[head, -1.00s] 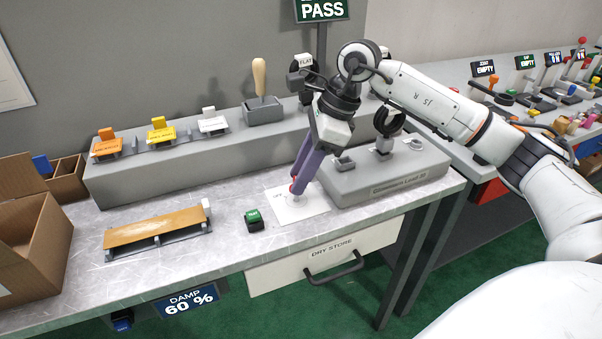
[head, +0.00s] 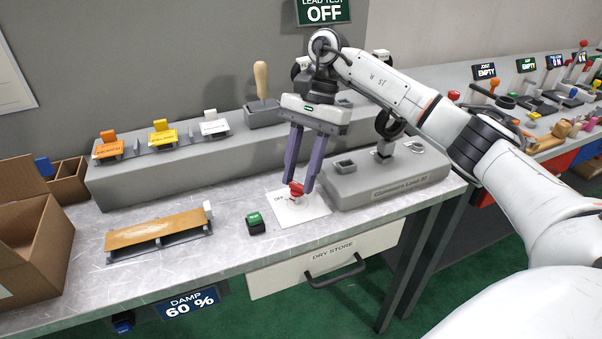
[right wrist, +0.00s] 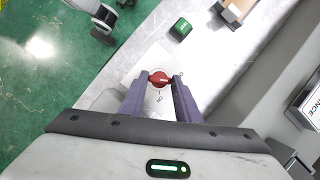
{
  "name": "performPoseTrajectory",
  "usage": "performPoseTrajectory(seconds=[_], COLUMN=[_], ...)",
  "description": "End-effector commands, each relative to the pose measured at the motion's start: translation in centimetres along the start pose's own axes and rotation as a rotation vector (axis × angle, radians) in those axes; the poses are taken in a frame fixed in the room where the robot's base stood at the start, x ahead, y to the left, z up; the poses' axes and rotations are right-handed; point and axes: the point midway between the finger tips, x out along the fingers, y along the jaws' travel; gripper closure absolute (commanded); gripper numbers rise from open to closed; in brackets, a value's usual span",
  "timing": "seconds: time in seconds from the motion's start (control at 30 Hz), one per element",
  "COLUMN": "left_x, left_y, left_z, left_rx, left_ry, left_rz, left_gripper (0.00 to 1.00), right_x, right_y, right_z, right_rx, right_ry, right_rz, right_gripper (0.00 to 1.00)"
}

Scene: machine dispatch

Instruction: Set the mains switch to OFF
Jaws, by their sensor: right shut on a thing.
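The mains switch has a red knob (head: 296,189) on a white plate (head: 312,207) lying on the bench, with an OFF label to the knob's left. My right gripper (head: 300,190) points down with its two purple fingers around the knob and is shut on it. In the right wrist view the knob (right wrist: 160,79) sits between the tips of the gripper (right wrist: 160,84), on the white plate (right wrist: 143,63), with an ON label nearer the palm. The knob's exact pointing direction is hard to tell. My left gripper is out of view.
A green button (head: 255,223) stands left of the plate. A grey test block (head: 385,185) stands close to its right. The sign (head: 323,11) at the back reads OFF. A brown board on a rack (head: 158,230) lies farther left. A drawer (head: 330,262) hangs below.

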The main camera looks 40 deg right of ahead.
Motion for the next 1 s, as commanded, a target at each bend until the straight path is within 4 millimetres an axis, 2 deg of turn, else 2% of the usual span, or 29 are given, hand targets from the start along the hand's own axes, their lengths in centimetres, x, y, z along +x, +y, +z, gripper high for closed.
performPoseTrajectory(seconds=[0.4, 0.97, 1.0], left_x=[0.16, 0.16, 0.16], left_y=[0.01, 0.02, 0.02], left_z=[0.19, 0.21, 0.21], left_rx=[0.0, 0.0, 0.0], left_ry=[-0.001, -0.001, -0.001], left_rz=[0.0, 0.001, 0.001], left_gripper=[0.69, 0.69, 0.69], right_x=[-0.14, -0.13, -0.13], right_y=[-0.29, -0.29, -0.29], right_z=[0.05, 0.01, 0.0], right_rx=[-0.183, -0.211, -0.211], right_ry=[0.002, 0.003, 0.003], right_rz=[0.071, 0.082, 0.082], right_gripper=[0.93, 0.93, 0.67])
